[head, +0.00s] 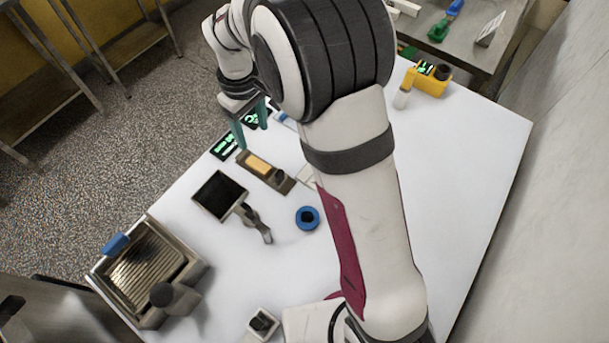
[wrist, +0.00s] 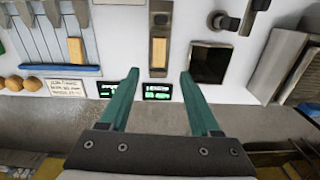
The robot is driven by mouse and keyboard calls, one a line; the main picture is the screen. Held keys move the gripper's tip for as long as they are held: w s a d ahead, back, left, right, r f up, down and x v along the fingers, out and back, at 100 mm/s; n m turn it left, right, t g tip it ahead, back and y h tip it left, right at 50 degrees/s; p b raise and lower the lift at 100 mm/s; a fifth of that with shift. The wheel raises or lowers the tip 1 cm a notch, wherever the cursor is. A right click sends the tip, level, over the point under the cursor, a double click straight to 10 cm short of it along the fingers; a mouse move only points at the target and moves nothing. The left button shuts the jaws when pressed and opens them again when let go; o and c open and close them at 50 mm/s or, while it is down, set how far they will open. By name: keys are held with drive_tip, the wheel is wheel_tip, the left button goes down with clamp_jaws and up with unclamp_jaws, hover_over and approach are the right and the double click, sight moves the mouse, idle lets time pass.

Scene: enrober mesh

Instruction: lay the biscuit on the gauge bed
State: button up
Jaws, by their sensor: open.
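A tan biscuit (wrist: 158,52) lies flat on the long grey-brown gauge bed (wrist: 159,32) in the wrist view. In the head view the biscuit (head: 258,163) also shows on the gauge bed (head: 284,186), near the end closer to my gripper. My gripper (wrist: 160,75) has two teal fingers spread wide with nothing between them. In the head view my gripper (head: 252,136) hangs above the far edge of the table, just beyond the bed. A second tan block (wrist: 76,50) stands at the left in the wrist view, by pale bars.
Two displays with green text (wrist: 158,92) (wrist: 109,90) sit by the bed's end. A dark square pan (head: 219,195) lies beside it. A blue ring (head: 307,218) and a ribbed steel tray (head: 190,270) are nearer.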

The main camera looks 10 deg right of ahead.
drive_tip(key=s+d+r+m, duration=0.5)
drive_tip(key=s+d+r, duration=0.1)
drive_tip(key=s+r, duration=0.15)
drive_tip(key=s+d+m+y, duration=0.1)
drive_tip(key=s+d+m, duration=0.3)
drive_tip(key=s+m, duration=0.5)
drive_tip(key=s, duration=1)
drive_tip(key=shift+s+r+y, duration=0.15)
drive_tip(key=shift+r+y, duration=0.1)
drive_tip(key=shift+y, duration=0.15)
